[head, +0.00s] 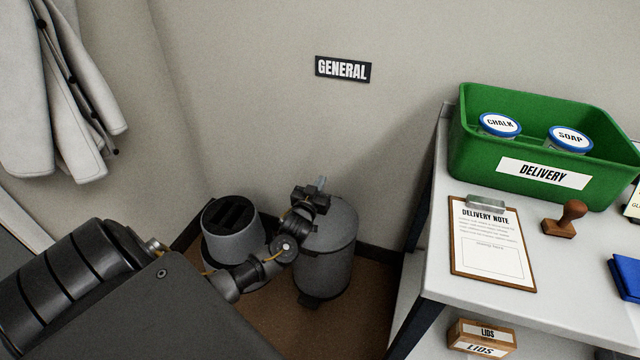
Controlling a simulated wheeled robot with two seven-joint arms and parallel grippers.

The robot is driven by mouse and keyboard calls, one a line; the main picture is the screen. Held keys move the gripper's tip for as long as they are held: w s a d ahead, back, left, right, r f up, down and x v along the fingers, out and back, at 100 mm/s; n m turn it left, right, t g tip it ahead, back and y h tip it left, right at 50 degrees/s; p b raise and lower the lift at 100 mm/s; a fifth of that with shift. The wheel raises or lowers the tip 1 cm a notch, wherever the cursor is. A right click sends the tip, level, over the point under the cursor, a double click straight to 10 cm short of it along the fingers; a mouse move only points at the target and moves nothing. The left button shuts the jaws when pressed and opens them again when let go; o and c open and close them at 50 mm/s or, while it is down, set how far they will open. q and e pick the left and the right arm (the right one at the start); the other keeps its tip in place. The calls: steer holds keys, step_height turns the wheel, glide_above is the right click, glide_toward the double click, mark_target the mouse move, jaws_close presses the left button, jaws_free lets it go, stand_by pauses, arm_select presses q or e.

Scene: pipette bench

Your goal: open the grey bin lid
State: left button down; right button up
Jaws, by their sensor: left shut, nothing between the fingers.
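The grey bin (332,268) stands on the brown floor against the back wall, below the "GENERAL" sign (342,69). It is a round cylinder with a dark foot at its front base. Its grey lid (340,217) looks down on the body, and its left part is hidden behind my left arm. My left gripper (321,183) is shut and empty, over the far left part of the lid in the picture. I cannot tell whether it touches the lid. My right gripper is out of view.
A tapered grey container (228,250) with a dark slotted top stands left of the bin. The white table (480,306) on the right holds a green delivery crate (480,155), a clipboard (490,250) and a stamp (568,216). White coats (65,110) hang at upper left.

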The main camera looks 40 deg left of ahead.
arm_select(q)
steer(key=c, duration=2.2)
jaws_free()
steer(key=shift+c, duration=1)
jaws_free()
steer(key=p+v, duration=0.1)
steer(key=v, duration=1)
steer(key=shift+p, duration=0.35)
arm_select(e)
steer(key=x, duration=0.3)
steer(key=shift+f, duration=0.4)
